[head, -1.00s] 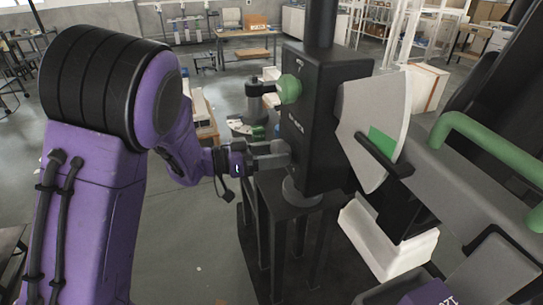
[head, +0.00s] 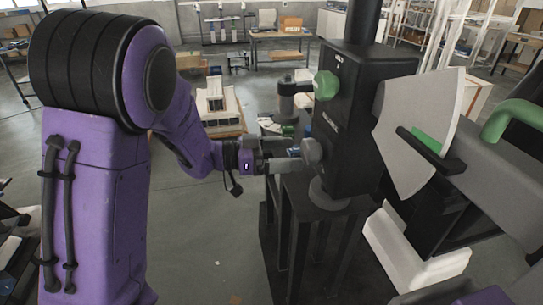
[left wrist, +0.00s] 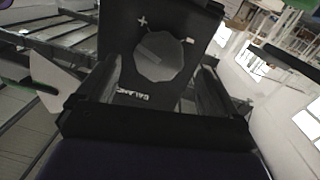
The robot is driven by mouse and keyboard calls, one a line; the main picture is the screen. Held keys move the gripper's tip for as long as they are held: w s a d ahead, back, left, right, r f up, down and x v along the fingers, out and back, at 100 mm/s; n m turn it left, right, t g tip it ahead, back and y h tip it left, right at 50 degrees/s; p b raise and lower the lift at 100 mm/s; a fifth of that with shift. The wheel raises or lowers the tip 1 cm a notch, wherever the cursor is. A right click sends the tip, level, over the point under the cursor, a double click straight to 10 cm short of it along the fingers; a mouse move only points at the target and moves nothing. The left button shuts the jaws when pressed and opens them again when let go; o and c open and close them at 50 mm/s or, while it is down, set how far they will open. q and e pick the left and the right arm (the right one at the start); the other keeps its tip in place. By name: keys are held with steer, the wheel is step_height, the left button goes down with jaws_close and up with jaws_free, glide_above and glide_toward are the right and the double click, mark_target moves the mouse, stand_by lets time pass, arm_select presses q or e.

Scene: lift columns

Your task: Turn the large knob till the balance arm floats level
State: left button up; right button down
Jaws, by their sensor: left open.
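The large grey knob (head: 312,151) is on the left face of a black box (head: 350,120). In the left wrist view the knob (left wrist: 160,55) looks many-sided, with a plus mark at its upper left and partly readable lettering below. My left gripper (head: 292,162) is at the knob; its open fingers (left wrist: 158,80) stand on either side of it, with gaps visible. The grey balance arm (head: 475,185) extends to the lower right. A black pointer (head: 432,152) crosses the pale scale plate (head: 410,115), beside its green band (head: 428,140). I cannot tell whether the arm is level. My right gripper is out of view.
A green knob (head: 327,85) sits above the grey one on the box. A green handle (head: 515,115) is on the arm at right. A black stand (head: 300,225) is under the box, and a white block (head: 415,250) lies below the arm. Open floor lies left of the stand.

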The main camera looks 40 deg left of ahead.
arm_select(q)
steer(key=v, duration=0.6)
steer(key=shift+s+a+b, duration=0.15)
steer(key=shift+a+b, duration=0.05)
steer(key=shift+b, duration=0.25)
